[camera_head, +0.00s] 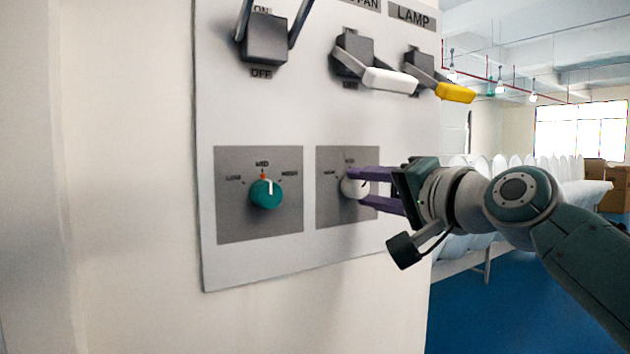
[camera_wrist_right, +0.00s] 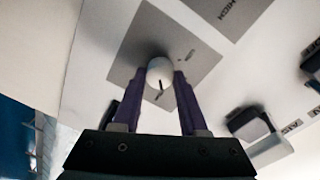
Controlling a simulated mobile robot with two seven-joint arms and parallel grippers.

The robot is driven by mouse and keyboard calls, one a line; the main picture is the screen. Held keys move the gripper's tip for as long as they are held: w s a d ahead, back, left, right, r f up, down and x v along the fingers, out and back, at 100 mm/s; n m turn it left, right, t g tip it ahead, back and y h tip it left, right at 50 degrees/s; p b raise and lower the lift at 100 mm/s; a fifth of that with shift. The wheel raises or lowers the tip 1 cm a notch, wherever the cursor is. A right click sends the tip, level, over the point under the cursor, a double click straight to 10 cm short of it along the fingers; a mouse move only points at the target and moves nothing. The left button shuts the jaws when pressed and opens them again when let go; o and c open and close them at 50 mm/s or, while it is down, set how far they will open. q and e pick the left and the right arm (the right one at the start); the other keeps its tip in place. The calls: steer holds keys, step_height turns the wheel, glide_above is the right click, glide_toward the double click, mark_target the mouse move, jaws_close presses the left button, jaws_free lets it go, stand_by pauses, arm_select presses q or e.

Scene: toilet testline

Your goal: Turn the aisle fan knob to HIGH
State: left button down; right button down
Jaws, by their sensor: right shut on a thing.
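A white knob (camera_head: 352,188) sits on the right grey dial plate (camera_head: 333,212) of the wall panel. My right gripper (camera_head: 358,187) reaches it from the right, its purple fingers shut on it from both sides. In the right wrist view the white knob (camera_wrist_right: 160,70) sits between the two fingertips (camera_wrist_right: 159,82), with a dark mark on its face. Which knob is the aisle fan's cannot be read. My left gripper is out of view.
Above the dials, the panel (camera_head: 300,258) carries a grey lever switch (camera_head: 264,40), a white-handled switch (camera_head: 388,80) and a yellow-handled switch (camera_head: 456,92). They stick out above my right gripper. Blue floor and a row of white toilets (camera_head: 570,168) lie beyond the wall's right edge.

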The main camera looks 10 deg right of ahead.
steer(key=shift+m+p, duration=0.3)
steer(key=shift+m, duration=0.8)
steer(key=shift+c, duration=2.2)
jaws_free()
steer(key=b+v, duration=0.3)
steer(key=v, duration=0.7)
steer(key=shift+b, duration=0.3)
steer(key=shift+d, duration=0.1)
